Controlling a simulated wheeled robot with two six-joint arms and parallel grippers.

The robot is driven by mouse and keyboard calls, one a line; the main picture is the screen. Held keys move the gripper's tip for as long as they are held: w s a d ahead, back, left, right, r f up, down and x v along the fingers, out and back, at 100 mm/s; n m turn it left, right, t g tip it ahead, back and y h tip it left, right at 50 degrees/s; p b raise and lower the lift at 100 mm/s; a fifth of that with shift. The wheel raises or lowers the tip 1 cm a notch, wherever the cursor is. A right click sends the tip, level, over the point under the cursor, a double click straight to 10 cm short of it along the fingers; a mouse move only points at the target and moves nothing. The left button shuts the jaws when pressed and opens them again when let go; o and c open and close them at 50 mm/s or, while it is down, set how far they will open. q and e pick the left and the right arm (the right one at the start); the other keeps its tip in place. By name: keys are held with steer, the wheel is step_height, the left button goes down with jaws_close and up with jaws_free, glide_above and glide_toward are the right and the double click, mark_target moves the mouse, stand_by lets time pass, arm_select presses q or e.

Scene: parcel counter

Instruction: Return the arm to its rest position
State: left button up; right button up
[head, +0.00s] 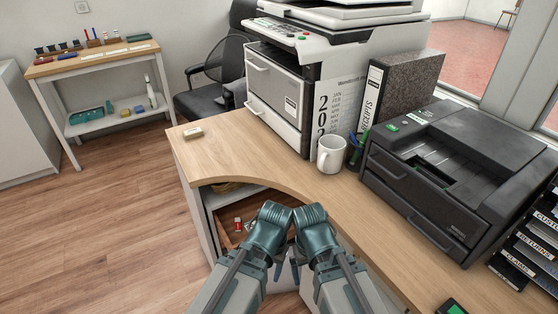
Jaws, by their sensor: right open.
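My two arms come in from the bottom edge, and their teal wrists meet in front of the counter. My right gripper (296,271) points down below its wrist and is open, with nothing seen in it. My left gripper (273,271) hangs close beside it, mostly hidden by its own wrist, so its jaws cannot be judged. Both are in front of the counter's curved edge, over an open wooden drawer (229,216). Small red and white items (238,224) lie in the drawer.
The wooden counter (235,150) holds a white mug (331,154), a pen cup (355,153), a receipts binder (402,82), a large copier (277,92) and a black printer (455,170). A small block (193,133) lies near the left corner. Labelled trays (533,245) stand right. Floor at left is clear.

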step_height(320, 180, up, 27)
steer(key=p, duration=2.5)
steer(key=shift+f+p, duration=0.2)
steer(key=shift+p, duration=0.1)
